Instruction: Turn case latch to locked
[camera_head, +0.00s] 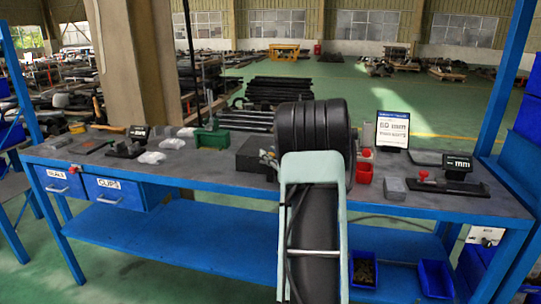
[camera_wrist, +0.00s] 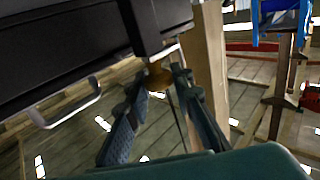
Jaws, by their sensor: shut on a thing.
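A dark case (camera_wrist: 75,45) fills the upper left of the wrist view, with a pale handle (camera_wrist: 68,110) on its face. A small brass-coloured latch (camera_wrist: 158,76) shows at the case's lower right edge. My gripper (camera_wrist: 160,82) has its two fingers on either side of the latch and is shut on it. The latch's exact angle is hard to tell, as the fingers partly cover it. In the head view a dark box, likely the case (camera_head: 252,156), sits on the bench just left of my arm; my arm hides the gripper and latch there.
Two drawers (camera_head: 120,192) hang at the left. Blue bins (camera_head: 436,278) stand on the lower shelf.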

